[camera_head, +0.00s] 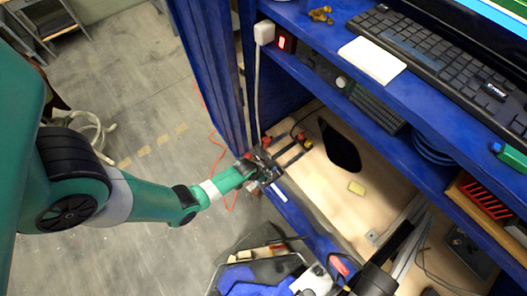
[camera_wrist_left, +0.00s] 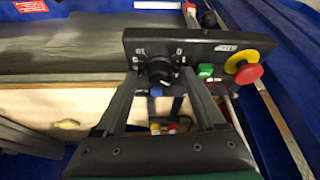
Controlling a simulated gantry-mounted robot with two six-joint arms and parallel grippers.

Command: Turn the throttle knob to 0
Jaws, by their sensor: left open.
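The throttle knob (camera_wrist_left: 158,70) is a round black dial on a black control panel (camera_wrist_left: 215,50) in the left wrist view. Small white marks surround it; which one it points to is too small to read. My left gripper (camera_wrist_left: 160,82) is open, with one finger on each side of the knob. The tips are at about the knob's height in the picture; contact cannot be told. In the head view my left gripper (camera_head: 264,166) is at the front edge of the blue bench, and the knob is hidden there.
A green button (camera_wrist_left: 205,70), a red stop button (camera_wrist_left: 248,73) on yellow and a blue button (camera_wrist_left: 156,90) sit near the knob. A keyboard (camera_head: 440,60) lies on the upper blue shelf. The grey floor at left is mostly open, with a red cable on it.

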